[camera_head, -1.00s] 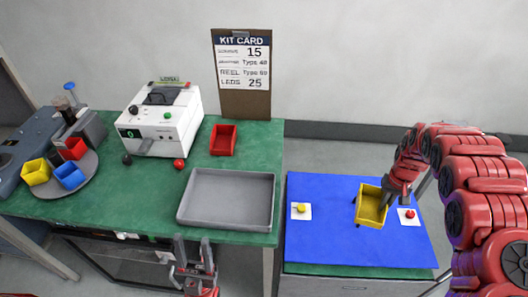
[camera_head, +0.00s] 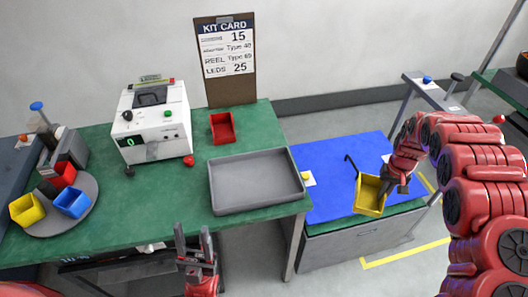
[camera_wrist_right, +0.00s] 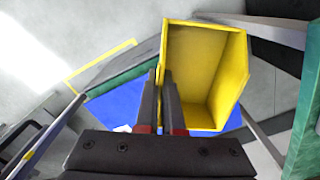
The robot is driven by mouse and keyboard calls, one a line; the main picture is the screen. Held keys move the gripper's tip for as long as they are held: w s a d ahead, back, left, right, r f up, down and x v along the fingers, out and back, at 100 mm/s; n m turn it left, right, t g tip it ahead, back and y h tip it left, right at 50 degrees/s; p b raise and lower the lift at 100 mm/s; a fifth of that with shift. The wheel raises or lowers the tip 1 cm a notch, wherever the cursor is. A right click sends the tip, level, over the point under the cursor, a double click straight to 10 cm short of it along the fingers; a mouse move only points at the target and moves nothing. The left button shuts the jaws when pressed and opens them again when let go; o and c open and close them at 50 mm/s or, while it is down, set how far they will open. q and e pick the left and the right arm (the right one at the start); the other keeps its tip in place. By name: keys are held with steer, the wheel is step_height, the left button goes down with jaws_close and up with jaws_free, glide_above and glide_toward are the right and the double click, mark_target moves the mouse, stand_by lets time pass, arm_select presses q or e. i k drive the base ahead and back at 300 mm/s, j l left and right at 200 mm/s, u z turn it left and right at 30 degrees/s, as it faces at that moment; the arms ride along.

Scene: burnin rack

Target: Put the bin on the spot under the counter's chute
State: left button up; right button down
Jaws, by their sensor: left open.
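A yellow bin (camera_head: 369,196) is held by its wall in my right gripper (camera_head: 393,182), at the front edge of the blue mat (camera_head: 330,170). It looks lifted and tilted. In the right wrist view the open yellow bin (camera_wrist_right: 205,70) has its left wall between my right fingers (camera_wrist_right: 163,105). The white counter (camera_head: 152,125) stands on the green table at the left, its display reading 0. Its chute and the spot under it cannot be made out clearly. My left gripper (camera_head: 197,248) is open and empty in front of the green table.
A grey tray (camera_head: 258,207) lies on the green table (camera_head: 125,215), with a red bin (camera_head: 221,127) behind it. A turntable (camera_head: 60,218) with yellow, red and blue bins is at the left. A kit card (camera_head: 228,60) stands behind. Table is clear before the counter.

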mark_target(161, 177)
steer(key=k+j, duration=0.15)
steer(key=j, duration=0.25)
steer(key=k+j, duration=0.1)
steer(key=j, duration=0.3)
steer(key=k+j+z, duration=0.1)
steer(key=j, duration=0.35)
steer(key=k+j, duration=0.15)
steer(key=j, duration=0.25)
steer(key=k+j, duration=0.15)
steer(key=j, duration=0.2)
steer(key=j+z, duration=0.05)
